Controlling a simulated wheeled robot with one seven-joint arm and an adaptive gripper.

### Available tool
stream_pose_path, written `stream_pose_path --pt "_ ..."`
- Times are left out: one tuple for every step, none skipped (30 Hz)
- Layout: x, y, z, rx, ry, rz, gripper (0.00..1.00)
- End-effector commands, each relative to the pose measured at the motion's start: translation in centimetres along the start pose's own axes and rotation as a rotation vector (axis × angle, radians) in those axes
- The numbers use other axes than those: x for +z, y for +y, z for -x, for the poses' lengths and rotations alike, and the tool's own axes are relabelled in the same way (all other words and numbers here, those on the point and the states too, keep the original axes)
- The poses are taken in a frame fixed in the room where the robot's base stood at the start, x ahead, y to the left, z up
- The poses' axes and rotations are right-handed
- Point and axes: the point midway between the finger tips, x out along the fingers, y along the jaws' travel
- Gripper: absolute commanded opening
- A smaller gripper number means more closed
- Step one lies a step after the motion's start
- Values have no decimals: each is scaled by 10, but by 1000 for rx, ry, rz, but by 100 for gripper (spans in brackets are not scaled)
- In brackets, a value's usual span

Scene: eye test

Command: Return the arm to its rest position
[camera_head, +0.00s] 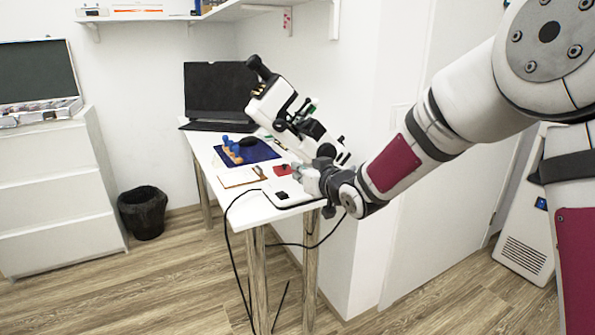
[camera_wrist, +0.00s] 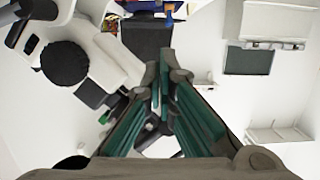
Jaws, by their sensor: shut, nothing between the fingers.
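My arm reaches in from the right in the head view, stretched out toward the white table (camera_head: 233,190). My gripper (camera_head: 308,178) is at the table's right end, in front of the lower part of a white microscope (camera_head: 276,105). Whether it touches the microscope cannot be told. In the wrist view my gripper (camera_wrist: 164,75) has its fingers together at the tips, with nothing between them. The microscope also shows there at the left (camera_wrist: 112,62), close to the fingers.
A dark laptop (camera_head: 220,90), a blue mat (camera_head: 262,152) and small items lie on the table. A black cable hangs over its edge. A wall shelf (camera_head: 235,12) is above. A black bin (camera_head: 143,212) and white drawers (camera_head: 55,200) stand left; the floor between is clear.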

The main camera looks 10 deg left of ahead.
Motion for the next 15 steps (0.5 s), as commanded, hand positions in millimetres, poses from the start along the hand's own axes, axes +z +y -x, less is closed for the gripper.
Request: stream_pose_path --pt "0 0 0 0 0 0 0" --pt "0 0 0 0 0 0 0" --pt "0 0 0 0 0 0 0" --pt "0 0 0 0 0 0 0" --pt "0 0 0 0 0 0 0" --pt "0 0 0 2 -2 1 0" --pt "-1 1 2 5 -6 3 0" --pt "-2 2 4 10 -13 5 0" --pt "-3 5 9 22 -28 10 0" --pt "-3 8 14 34 -46 14 0" --pt "-4 12 20 49 -67 19 0" --pt "-5 17 31 74 -101 25 0" --pt "-5 22 41 95 -132 29 0" --pt "-4 28 52 119 -167 32 0" --pt "-4 34 69 152 -214 33 0"
